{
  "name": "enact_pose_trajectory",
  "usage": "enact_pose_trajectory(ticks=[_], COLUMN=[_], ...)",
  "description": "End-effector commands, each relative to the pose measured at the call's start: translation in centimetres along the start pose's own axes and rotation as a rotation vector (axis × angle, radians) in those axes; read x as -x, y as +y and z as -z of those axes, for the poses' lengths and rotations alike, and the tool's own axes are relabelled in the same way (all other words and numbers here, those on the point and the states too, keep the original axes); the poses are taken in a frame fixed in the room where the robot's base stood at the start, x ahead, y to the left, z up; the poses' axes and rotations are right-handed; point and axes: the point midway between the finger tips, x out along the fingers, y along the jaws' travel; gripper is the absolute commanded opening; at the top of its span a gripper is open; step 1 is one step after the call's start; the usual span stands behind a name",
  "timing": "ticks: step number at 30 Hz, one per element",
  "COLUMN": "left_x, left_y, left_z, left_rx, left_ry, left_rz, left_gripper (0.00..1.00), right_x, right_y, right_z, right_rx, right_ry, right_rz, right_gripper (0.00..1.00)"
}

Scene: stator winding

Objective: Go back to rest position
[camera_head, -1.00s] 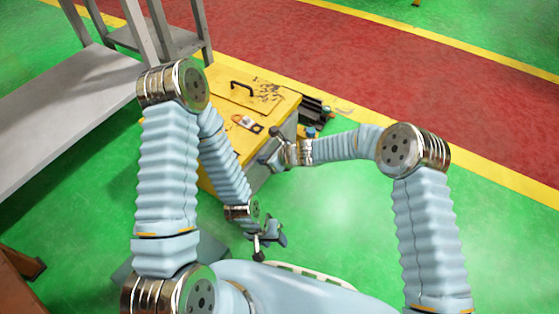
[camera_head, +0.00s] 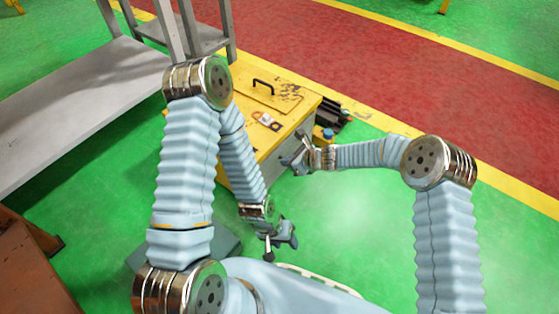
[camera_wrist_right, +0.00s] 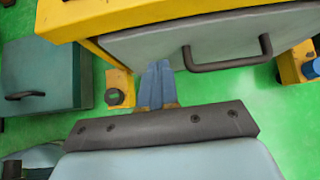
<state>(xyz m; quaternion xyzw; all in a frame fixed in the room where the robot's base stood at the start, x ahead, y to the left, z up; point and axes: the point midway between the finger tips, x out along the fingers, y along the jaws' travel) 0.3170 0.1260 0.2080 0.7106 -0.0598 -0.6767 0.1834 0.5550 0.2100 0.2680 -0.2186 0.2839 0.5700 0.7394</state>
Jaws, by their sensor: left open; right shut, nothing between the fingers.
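My left gripper (camera_head: 280,240) hangs low in front of my body in the head view, empty, over the green floor. Its jaws are small and partly turned away there. My right gripper (camera_head: 294,161) is beside the front right corner of the yellow cabinet (camera_head: 266,140). In the right wrist view its fingers (camera_wrist_right: 157,84) are together with nothing between them, in front of the cabinet's grey panel (camera_wrist_right: 215,45) with a dark handle. I cannot tell the exact gap to the panel.
The yellow cabinet has a black handle (camera_head: 263,86) on top. A grey metal table (camera_head: 75,105) stands at the left. A brown-red object (camera_head: 30,270) is at the lower left. A dark green box (camera_wrist_right: 40,75) shows in the wrist view. Green floor (camera_head: 355,235) is open between my arms.

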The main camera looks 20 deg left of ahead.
Motion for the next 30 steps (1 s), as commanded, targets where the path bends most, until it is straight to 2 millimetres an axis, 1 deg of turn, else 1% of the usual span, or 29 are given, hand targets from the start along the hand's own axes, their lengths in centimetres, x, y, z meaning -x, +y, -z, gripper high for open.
enact_pose_trajectory(ticks=[1, 3, 6, 9, 13, 20, 22, 23, 26, 27, 29, 30], left_x=[0.2, 0.3, 0.4, 0.6, 0.8, 0.9, 1.2, 1.5, 2.6, 3.2, 4.0, 4.6], left_y=[0.1, 0.1, 0.1, 0.2, 0.2, 0.2, 0.4, 0.5, 1.0, 1.3, 1.8, 2.0], left_z=[-0.1, 0.0, 0.0, 0.0, 0.0, 0.0, 0.0, 0.0, 0.0, -0.1, -0.1, -0.1], left_rx=[0.000, 0.000, 0.000, 0.000, 0.000, 0.001, 0.000, 0.000, -0.002, -0.003, -0.005, -0.006], left_ry=[-0.001, 0.001, 0.001, 0.001, 0.002, 0.002, 0.001, 0.001, 0.000, -0.001, -0.003, -0.004], left_rz=[0.000, 0.000, 0.001, 0.001, 0.002, 0.002, 0.002, 0.001, 0.000, -0.001, -0.002, -0.003], left_gripper=[0.48, 0.48, 0.48, 0.48, 0.48, 0.48, 0.48, 0.48, 0.48, 0.48, 0.48, 0.48], right_x=[1.7, 3.6, 6.0, 7.9, 9.5, 10.3, 10.8, 11.2, 13.6, 15.0, 17.5, 19.3], right_y=[-0.2, -0.2, -0.2, -0.1, -0.1, 0.0, 0.3, 0.5, 1.9, 2.8, 4.3, 5.5], right_z=[-0.1, -0.1, -0.1, 0.0, 0.0, 0.4, 1.7, 2.7, 7.8, 10.4, 14.2, 16.5], right_rx=[-0.002, -0.002, 0.000, 0.000, 0.000, 0.010, 0.059, 0.096, 0.305, 0.420, 0.613, 0.750], right_ry=[-0.002, -0.001, 0.001, 0.002, 0.003, 0.011, 0.045, 0.070, 0.194, 0.252, 0.332, 0.373], right_rz=[0.002, 0.003, 0.003, 0.002, 0.002, 0.000, -0.005, -0.008, -0.041, -0.068, -0.120, -0.163], right_gripper=[0.00, 0.00, 0.00, 0.00, 0.00, 0.00, 0.00, 0.00, 0.00, 0.00, 0.00, 0.00])
